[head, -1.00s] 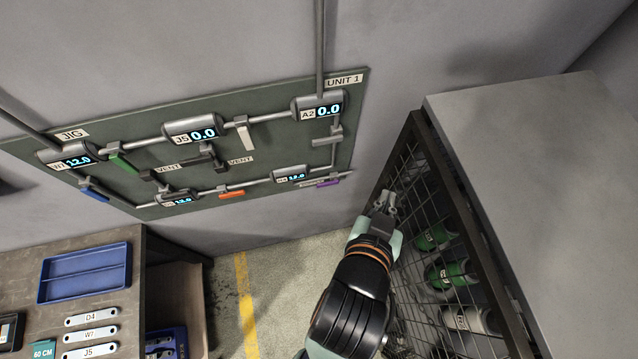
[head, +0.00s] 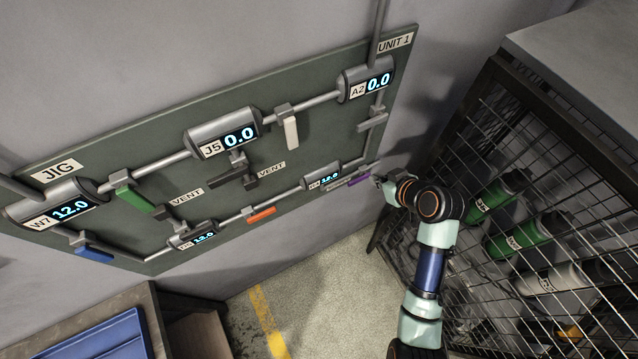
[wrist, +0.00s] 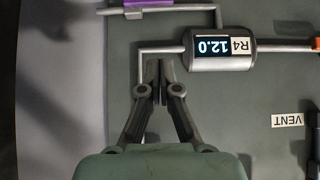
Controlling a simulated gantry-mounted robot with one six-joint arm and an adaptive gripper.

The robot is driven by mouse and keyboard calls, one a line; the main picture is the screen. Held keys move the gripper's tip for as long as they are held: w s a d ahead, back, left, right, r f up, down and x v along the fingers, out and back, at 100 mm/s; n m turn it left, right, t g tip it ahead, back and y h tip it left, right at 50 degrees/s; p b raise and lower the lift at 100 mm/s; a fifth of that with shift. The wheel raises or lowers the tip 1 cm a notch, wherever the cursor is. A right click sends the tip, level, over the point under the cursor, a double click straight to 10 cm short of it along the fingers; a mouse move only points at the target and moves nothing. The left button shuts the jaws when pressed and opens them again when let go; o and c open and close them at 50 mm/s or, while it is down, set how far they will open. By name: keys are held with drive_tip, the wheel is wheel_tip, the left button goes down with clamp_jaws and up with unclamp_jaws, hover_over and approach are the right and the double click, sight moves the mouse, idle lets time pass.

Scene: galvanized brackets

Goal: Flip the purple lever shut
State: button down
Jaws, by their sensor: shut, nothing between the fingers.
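The purple lever (head: 359,181) is on the pipe at the lower right end of the green wall panel. It seems to lie along the pipe. In the wrist view the purple lever (wrist: 149,3) is at the top edge, partly cut off. My gripper (head: 377,181) is just right of the lever in the head view, its fingers small there. In the wrist view my gripper (wrist: 160,66) is shut and empty in front of the panel, below the lever in the picture and left of the R4 gauge (wrist: 219,48), which reads 12.0 upside down.
The panel (head: 300,130) also carries a white lever (head: 291,132), a green lever (head: 136,201), an orange lever (head: 261,215) and a blue lever (head: 94,254). A mesh cage (head: 470,140) with green cylinders stands close right of my arm. A workbench (head: 140,300) is at lower left.

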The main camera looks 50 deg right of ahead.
drive_tip(key=shift+s, duration=0.1)
drive_tip(key=shift+d, duration=0.1)
drive_tip(key=b, duration=0.1)
hover_over(359, 179)
drive_tip(key=a, duration=0.2)
wheel_tip(359, 179, down, 8)
drive_tip(key=r, duration=0.1)
drive_tip(key=f, duration=0.3)
drive_tip(key=shift+s+d, duration=0.2)
drive_tip(key=shift+s, duration=0.15)
drive_tip(key=shift+f, duration=0.55)
